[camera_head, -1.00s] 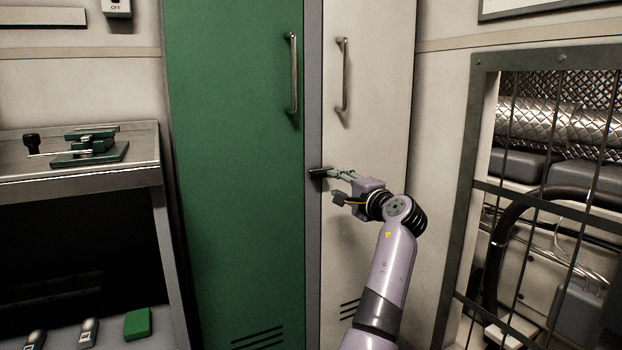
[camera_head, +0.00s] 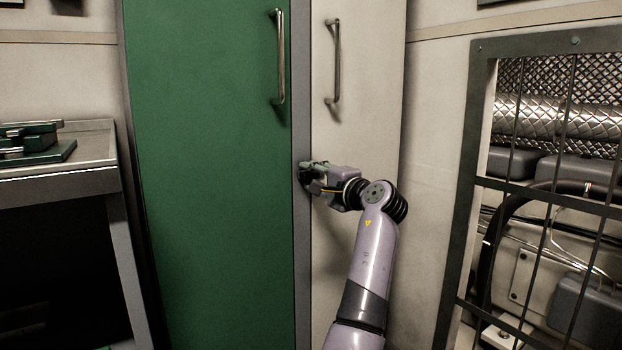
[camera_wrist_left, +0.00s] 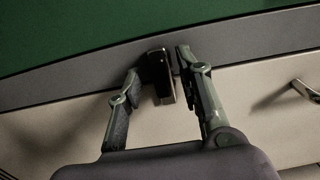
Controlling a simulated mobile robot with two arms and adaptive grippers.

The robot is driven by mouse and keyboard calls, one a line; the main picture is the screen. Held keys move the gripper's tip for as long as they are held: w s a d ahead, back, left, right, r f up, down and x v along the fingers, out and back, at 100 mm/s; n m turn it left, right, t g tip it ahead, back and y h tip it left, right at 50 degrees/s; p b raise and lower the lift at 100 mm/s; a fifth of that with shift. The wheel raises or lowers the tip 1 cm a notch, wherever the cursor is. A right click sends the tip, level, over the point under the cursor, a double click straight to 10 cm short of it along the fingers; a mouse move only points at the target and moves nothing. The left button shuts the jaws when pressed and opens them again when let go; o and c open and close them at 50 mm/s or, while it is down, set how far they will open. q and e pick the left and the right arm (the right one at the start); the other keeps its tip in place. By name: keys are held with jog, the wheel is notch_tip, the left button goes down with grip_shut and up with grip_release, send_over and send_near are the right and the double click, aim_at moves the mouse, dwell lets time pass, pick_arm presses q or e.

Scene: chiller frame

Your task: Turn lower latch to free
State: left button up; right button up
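The black latch (camera_wrist_left: 161,77) sits on the grey strip beside the green door (camera_head: 215,170) and reaches over the edge of the cream door. In the left wrist view it stands between the two fingers of my left gripper (camera_wrist_left: 157,72). The fingers are apart, with a visible gap on the left side; the right finger is close to the latch, and I cannot tell if it touches. In the head view my left gripper (camera_head: 306,174) is at the grey strip and mostly hides the latch. My right gripper is not in view.
Two bar handles, on the green door (camera_head: 279,58) and the cream door (camera_head: 334,62), stand above the gripper. A metal bench (camera_head: 62,172) with a green fixture is at left. A barred frame (camera_head: 475,160) over pipes is at right.

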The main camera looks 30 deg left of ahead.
pick_arm(q)
jog(key=shift+c, duration=0.3)
grip_shut()
